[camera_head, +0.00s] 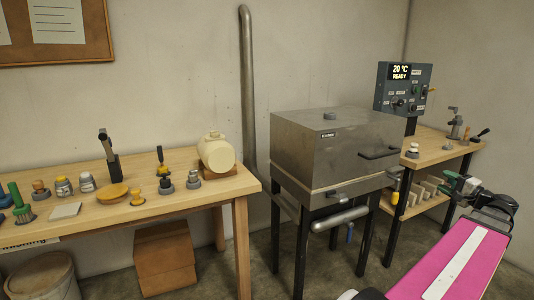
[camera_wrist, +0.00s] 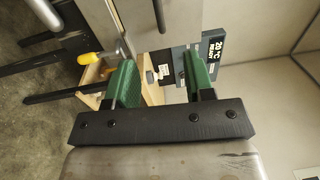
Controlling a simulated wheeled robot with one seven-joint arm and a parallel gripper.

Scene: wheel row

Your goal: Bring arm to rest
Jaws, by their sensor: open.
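My gripper (camera_head: 462,186) is at the right of the head view, at the end of my pink arm. It is in the air in front of the right-hand table. In the wrist view its two green fingers (camera_wrist: 157,84) stand wide apart with nothing between them. The arm reaches up from the bottom right of the head view.
A steel kiln (camera_head: 335,150) on dark legs stands in the middle, left of my gripper. A control panel (camera_head: 403,88) reading "20 °C READY" is behind it. A small wooden table (camera_head: 440,152) is at right. A long workbench (camera_head: 110,215) with several tools stands left.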

